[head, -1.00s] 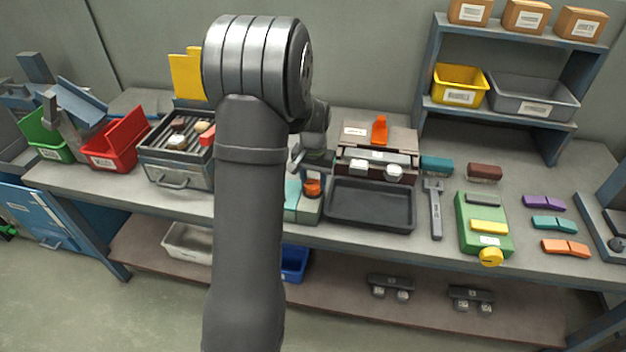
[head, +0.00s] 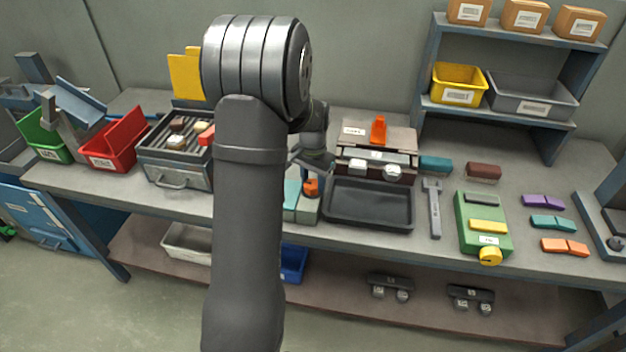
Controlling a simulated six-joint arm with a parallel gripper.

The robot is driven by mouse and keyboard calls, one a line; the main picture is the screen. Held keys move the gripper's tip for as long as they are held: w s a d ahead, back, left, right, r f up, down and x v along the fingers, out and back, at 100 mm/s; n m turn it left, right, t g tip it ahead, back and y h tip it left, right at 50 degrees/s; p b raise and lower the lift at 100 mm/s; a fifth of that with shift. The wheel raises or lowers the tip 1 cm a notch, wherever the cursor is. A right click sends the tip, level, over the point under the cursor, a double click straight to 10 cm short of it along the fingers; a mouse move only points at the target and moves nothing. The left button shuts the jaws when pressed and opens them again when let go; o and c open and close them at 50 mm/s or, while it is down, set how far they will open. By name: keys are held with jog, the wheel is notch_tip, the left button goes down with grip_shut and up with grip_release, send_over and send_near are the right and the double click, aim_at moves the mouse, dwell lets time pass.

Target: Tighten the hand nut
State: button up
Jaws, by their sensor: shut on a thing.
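An orange hand nut (head: 311,188) sits on top of a small grey and teal block (head: 306,210) at the front edge of the bench, left of the black tray. My gripper (head: 310,179) points down at the nut and is shut on it. The fingertips are small and partly hidden behind my own arm, so their exact hold on the nut is hard to see.
A black tray (head: 368,222) lies close on the right, with a toaster-like heater (head: 395,141) behind it. A grey tool (head: 434,222) and a green box with a yellow knob (head: 469,240) lie farther right. A grill box (head: 172,177) stands left.

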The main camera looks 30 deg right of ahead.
aim_at(313, 183)
jog(key=o, duration=1)
jog(key=shift+r, duration=0.15)
notch_tip(313, 183, up, 17)
jog(key=shift+r, duration=0.15)
notch_tip(313, 183, down, 18)
jog(key=shift+r, duration=0.2)
dwell(0.4)
